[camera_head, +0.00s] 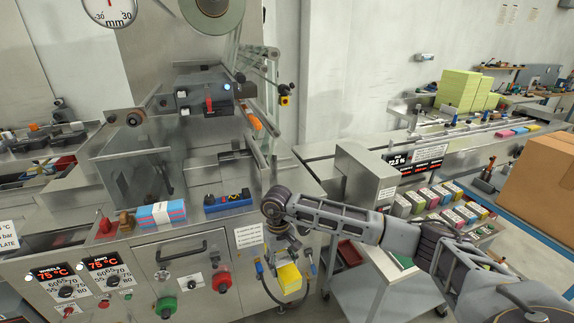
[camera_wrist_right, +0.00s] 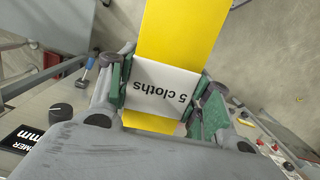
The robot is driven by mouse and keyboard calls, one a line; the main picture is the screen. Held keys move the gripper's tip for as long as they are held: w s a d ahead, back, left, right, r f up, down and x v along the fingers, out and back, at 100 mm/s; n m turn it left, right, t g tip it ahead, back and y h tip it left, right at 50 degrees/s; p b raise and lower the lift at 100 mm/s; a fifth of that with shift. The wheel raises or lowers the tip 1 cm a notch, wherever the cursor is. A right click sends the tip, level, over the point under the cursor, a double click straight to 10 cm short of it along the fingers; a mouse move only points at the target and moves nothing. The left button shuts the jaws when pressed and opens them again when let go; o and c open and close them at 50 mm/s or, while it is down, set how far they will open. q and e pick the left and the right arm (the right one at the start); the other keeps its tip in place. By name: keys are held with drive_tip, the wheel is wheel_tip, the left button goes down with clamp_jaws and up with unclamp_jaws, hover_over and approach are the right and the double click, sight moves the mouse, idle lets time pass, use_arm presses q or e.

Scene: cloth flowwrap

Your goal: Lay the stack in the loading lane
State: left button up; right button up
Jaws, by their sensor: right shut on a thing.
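A yellow stack of cloths (camera_head: 288,279) with a white paper band hangs in my right gripper (camera_head: 285,258), in front of the machine. In the right wrist view the yellow stack (camera_wrist_right: 182,32) shows close up, and its band (camera_wrist_right: 163,88) reads "5 cloths". The green-padded fingers of the right gripper (camera_wrist_right: 160,92) are shut on the stack at the band. A second stack, blue and pink with a white band (camera_head: 162,214), lies on the machine's front ledge. I cannot tell for certain which surface is the loading lane. My left gripper is not in view.
A blue block with coloured knobs (camera_head: 228,202) sits right of the blue and pink stack. The machine's front panel (camera_head: 185,270) carries knobs and a handle. A metal cart (camera_head: 375,292) and a bench with several coloured packs (camera_head: 440,200) stand to the right.

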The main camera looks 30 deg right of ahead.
drive_tip(key=w+d+r+m+p, duration=0.1)
drive_tip(key=w+d+r+p, duration=0.1)
drive_tip(key=w+d+r, duration=0.45)
drive_tip(key=w+d+r+m+p, duration=0.1)
drive_tip(key=d+r+m+p, duration=0.15)
drive_tip(key=r, duration=0.65)
drive_tip(key=w+d+r+p, duration=0.1)
drive_tip(key=w+d+r, duration=0.2)
drive_tip(key=d+r, duration=0.35)
drive_tip(key=s+d+r+n, duration=0.1)
drive_tip(key=d+r+n, duration=0.1)
drive_tip(key=d+n, duration=0.2)
drive_tip(key=s+d+r+n+t+h+p, duration=0.1)
drive_tip(key=d+r+n, duration=0.2)
drive_tip(key=n, duration=0.7)
drive_tip(key=s+d+r+n, duration=0.1)
drive_tip(key=d+r+n, duration=0.2)
drive_tip(key=n, duration=0.4)
drive_tip(key=shift+s+d, duration=0.2)
drive_tip(key=shift+d, duration=0.7)
idle(1.4)
